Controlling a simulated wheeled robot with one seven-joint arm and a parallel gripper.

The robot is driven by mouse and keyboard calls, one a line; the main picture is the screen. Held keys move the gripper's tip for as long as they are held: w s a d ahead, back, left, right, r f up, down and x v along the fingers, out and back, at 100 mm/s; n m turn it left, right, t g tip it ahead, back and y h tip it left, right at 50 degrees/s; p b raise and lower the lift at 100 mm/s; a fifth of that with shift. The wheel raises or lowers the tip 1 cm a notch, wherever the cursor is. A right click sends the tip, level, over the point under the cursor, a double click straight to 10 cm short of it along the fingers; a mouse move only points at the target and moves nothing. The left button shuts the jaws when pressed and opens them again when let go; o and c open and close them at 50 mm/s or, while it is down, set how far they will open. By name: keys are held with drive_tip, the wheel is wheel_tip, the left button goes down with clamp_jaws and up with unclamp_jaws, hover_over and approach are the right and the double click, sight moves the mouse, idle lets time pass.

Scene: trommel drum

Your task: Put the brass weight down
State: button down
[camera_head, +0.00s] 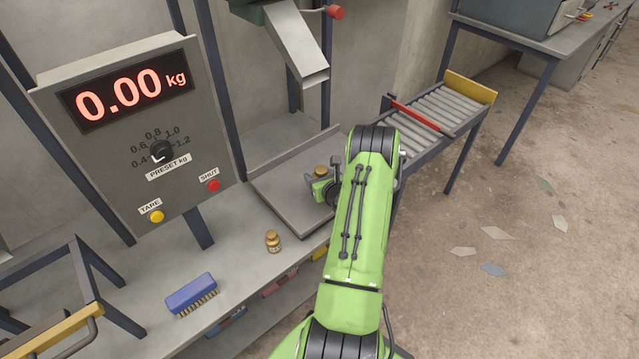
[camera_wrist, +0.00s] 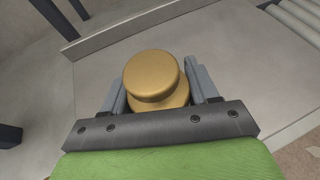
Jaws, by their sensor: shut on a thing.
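A brass weight (camera_head: 320,171) is between the fingers of my gripper (camera_head: 322,184), which is shut on it. In the wrist view the round knob and wider body of the weight (camera_wrist: 152,72) stand between the two grey fingers. The weight is over the grey scale pan (camera_head: 283,200); I cannot tell from the pictures whether its underside touches the pan. The display (camera_head: 130,95) reads 0.00 kg. My arm hides the right part of the pan. A second, small brass weight (camera_head: 273,241) stands on the bench in front of the pan.
A blue brush (camera_head: 192,294) lies on the bench (camera_head: 130,290). A chute (camera_head: 298,60) hangs above and behind the pan. A roller conveyor (camera_head: 432,120) with a red bar is at the right. The bench between brush and small weight is clear.

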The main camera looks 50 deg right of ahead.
drive_tip(key=shift+f, duration=0.75)
drive_tip(key=shift+f, duration=0.15)
drive_tip(key=shift+c, duration=1.5)
unclamp_jaws()
